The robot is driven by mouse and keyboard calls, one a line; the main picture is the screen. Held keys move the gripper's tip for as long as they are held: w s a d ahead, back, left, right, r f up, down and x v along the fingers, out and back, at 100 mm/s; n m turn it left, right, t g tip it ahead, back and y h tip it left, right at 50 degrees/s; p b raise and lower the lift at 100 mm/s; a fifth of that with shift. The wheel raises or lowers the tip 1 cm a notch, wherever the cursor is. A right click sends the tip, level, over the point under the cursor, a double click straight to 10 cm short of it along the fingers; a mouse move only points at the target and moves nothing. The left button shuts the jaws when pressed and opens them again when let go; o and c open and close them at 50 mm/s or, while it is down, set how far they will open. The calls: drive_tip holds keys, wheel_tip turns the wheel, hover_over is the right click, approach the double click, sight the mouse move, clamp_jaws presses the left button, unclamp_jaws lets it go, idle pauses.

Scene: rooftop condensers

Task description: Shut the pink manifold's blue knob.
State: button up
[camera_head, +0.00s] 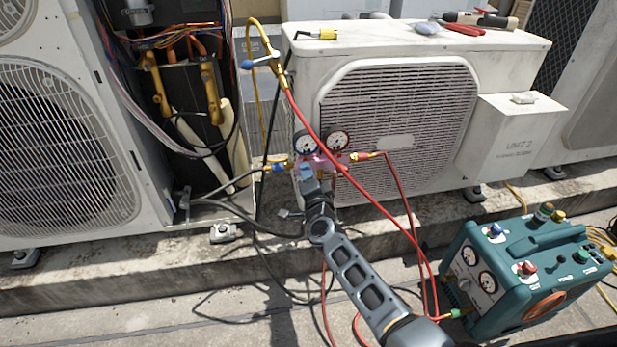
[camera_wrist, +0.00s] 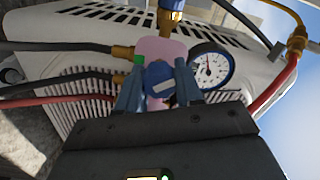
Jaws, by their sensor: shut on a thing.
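The pink manifold (camera_head: 324,163) hangs in front of the white condenser unit, with two round gauges on top. In the wrist view the pink body (camera_wrist: 160,47) shows behind the blue knob (camera_wrist: 158,78), with one gauge (camera_wrist: 210,68) beside it. My gripper (camera_wrist: 158,90) has one finger on each side of the blue knob and is shut on it. A pale mark shows slanted across the knob's face. In the head view my gripper (camera_head: 308,182) reaches the manifold from below and covers most of its lower part.
Red hoses (camera_head: 352,178) and dark hoses run from the manifold close around my arm. A teal recovery machine (camera_head: 520,270) stands at the lower right. An opened unit (camera_head: 185,100) with pipes and wires is at the left. Tools (camera_head: 470,22) lie on the condenser (camera_head: 300,70).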

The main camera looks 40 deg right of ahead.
drive_tip(key=m+b, duration=0.1)
drive_tip(key=m, duration=0.3)
drive_tip(key=shift+d+m, duration=0.1)
drive_tip(key=shift+m, duration=0.2)
drive_tip(key=shift+s+f+m, duration=0.1)
drive_tip(key=shift+m, duration=1.4)
drive_tip(key=shift+d+b, duration=0.1)
drive_tip(key=shift+b, duration=0.2)
drive_tip(key=o, duration=1)
drive_tip(key=shift+p+v, duration=1.35)
drive_tip(key=shift+v, duration=2.6)
